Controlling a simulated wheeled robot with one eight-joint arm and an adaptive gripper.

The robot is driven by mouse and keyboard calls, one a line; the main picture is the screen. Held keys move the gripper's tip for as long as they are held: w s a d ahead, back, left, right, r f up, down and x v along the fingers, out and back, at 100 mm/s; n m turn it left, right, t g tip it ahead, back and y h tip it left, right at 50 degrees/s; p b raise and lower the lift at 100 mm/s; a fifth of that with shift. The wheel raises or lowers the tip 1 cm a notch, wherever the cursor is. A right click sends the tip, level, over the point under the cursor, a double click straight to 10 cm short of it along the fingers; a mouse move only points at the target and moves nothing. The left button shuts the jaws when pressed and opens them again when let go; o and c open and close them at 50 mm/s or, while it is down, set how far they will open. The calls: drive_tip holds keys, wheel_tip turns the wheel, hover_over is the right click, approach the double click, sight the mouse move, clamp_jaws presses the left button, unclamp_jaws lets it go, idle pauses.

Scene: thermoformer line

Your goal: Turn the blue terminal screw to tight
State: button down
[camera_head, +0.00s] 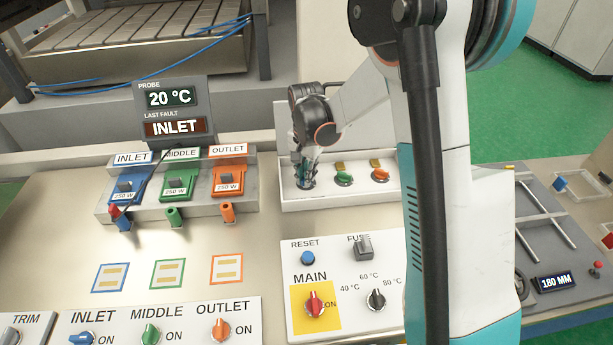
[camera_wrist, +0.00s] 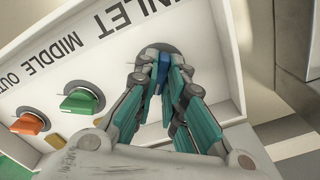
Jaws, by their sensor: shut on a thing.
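The blue terminal screw (camera_wrist: 160,72) sits in a dark round socket on the white terminal panel (camera_wrist: 60,25), under the word INLET in the wrist view. My gripper (camera_wrist: 163,80) is shut on the blue screw, with its teal finger pads on either side of it. In the head view my gripper (camera_head: 305,178) points down at the left end of the white terminal panel (camera_head: 330,200) and mostly hides the blue screw. The green screw (camera_head: 344,176) and the orange screw (camera_head: 380,173) stand to its right. The screw's exact turn angle cannot be told.
Left of the panel is a heater block with blue, green and orange plugs (camera_head: 227,212). A display (camera_head: 172,110) reads 20 °C and last fault INLET. In front is a control panel with the red MAIN knob (camera_head: 315,304). My arm hides the area at the right of the terminal panel.

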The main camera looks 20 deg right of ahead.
drive_tip(key=shift+m, duration=0.8)
drive_tip(key=shift+m+b, duration=0.45)
drive_tip(key=shift+m, duration=0.95)
drive_tip(key=shift+m+b, duration=0.35)
drive_tip(key=shift+m, duration=1.05)
drive_tip(key=shift+m, duration=1.4)
drive_tip(key=shift+b, duration=0.3)
